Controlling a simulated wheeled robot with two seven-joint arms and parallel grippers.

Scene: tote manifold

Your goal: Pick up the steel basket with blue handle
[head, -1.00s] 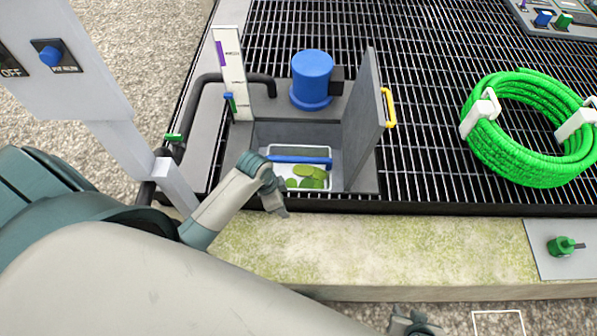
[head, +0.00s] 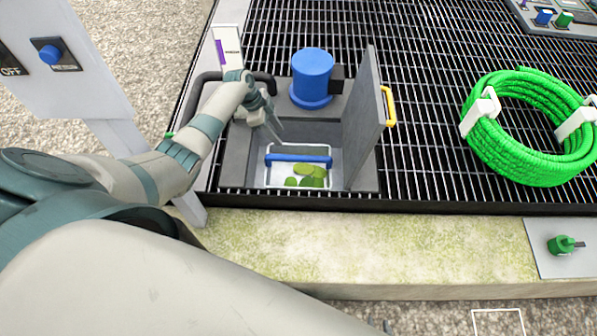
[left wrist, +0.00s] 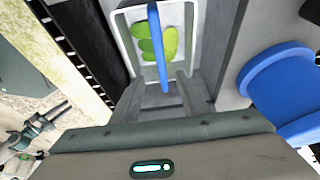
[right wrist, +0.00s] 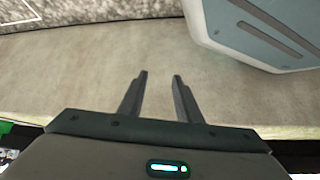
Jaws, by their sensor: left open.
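The steel basket (head: 279,174) sits inside the open grey box (head: 245,160) in the grating. Its blue handle (head: 300,160) spans it, and green leaf-like pieces lie inside. My left gripper (head: 277,135) is open and empty over the back left part of the box, above and behind the handle, apart from it. In the left wrist view, the basket (left wrist: 192,40) and its handle (left wrist: 157,45) lie beyond the fingers. My right gripper (right wrist: 159,76) is open and empty over the pale ledge, far from the basket.
The raised grey lid (head: 361,115) with a yellow handle (head: 388,107) stands on the box's right. A blue cylinder (head: 312,78) stands behind the box. A label post (head: 229,60) is at the left back. A green hose coil (head: 530,128) lies right on the grating.

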